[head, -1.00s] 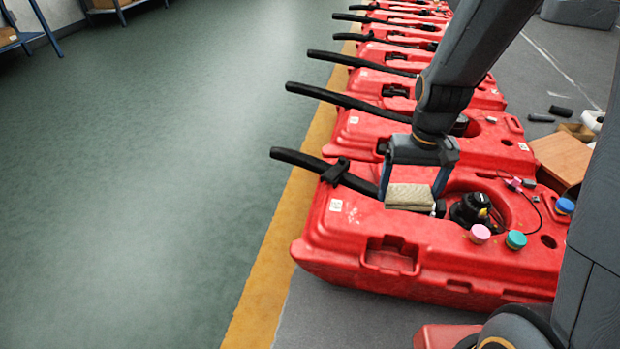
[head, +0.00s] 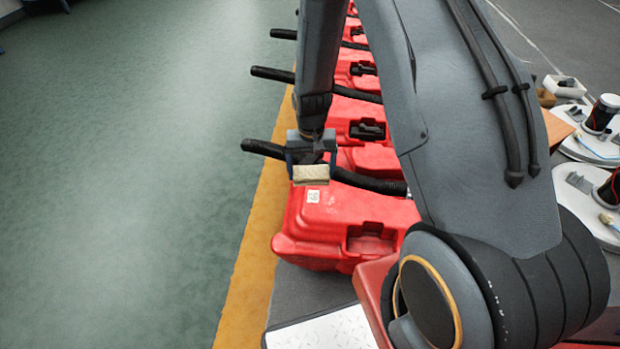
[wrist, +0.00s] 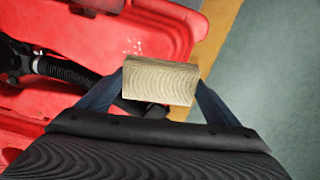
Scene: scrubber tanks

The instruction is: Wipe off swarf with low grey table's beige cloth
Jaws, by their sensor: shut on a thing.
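My gripper (head: 311,165) is shut on a folded beige cloth (head: 310,175). The cloth is a pale ribbed pad between the two fingers; in the wrist view my gripper (wrist: 160,84) holds it (wrist: 158,82). It appears above the nearest red tank (head: 300,236), near the tank's left end; I cannot tell the height of the gap. Small white flecks of swarf (wrist: 133,46) lie on the red tank top (wrist: 170,25), just beyond the cloth in the wrist view. In the head view my arm hides much of the tank's right part.
A black hose (head: 365,182) crosses the tank close to my gripper. More red tanks stand in a row behind. White round trays (head: 580,185) with tools are at the right, and a pale plate (head: 325,332) is at the bottom. The green floor (head: 120,200) left of the yellow strip (head: 248,265) is clear.

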